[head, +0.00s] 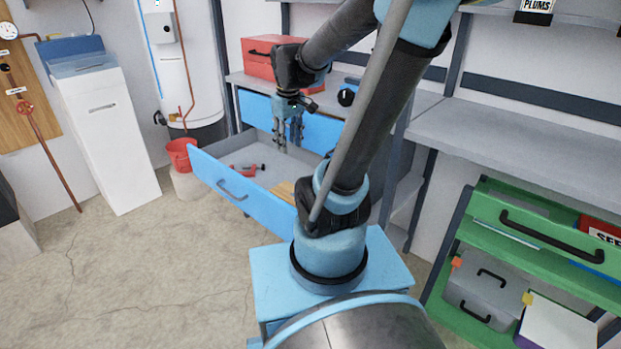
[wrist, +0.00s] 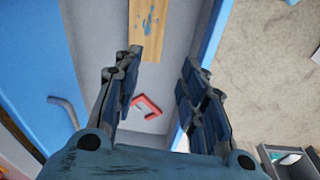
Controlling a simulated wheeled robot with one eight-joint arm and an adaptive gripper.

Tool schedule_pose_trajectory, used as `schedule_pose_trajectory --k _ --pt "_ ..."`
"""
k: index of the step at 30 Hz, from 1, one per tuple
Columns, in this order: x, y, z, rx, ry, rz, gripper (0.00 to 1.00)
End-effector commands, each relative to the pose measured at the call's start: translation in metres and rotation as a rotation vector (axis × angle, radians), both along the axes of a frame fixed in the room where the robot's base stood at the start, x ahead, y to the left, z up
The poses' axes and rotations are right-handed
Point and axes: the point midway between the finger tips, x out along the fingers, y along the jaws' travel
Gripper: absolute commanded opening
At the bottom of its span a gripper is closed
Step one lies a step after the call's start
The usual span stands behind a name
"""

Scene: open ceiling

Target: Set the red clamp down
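The red clamp (head: 248,169) lies on the grey floor of the open blue-fronted drawer (head: 232,188). In the wrist view the clamp (wrist: 153,103) shows as a red C shape in the gap between my fingers, below them and apart from them. My gripper (head: 287,143) is above the drawer, to the right of the clamp in the head view. In the wrist view my gripper (wrist: 160,64) has its two fingers spread, with nothing held between them.
A wooden board (wrist: 146,28) lies in the same drawer. A closed blue drawer (head: 256,109) is behind it, under a bench with a red toolbox (head: 262,57). A red bucket (head: 181,154) stands left of the open drawer. Bare floor (head: 170,270) is in front.

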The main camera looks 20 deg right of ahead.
Motion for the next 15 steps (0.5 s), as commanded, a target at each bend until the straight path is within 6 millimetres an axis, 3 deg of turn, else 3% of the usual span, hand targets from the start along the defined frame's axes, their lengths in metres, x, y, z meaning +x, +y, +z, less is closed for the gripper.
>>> schedule_pose_trajectory --k 3,15 --pt "-0.029 -0.009 -0.006 0.009 -0.011 -0.083 0.38" --pt "-0.108 -0.029 -0.041 0.045 -0.05 -0.356 0.38"
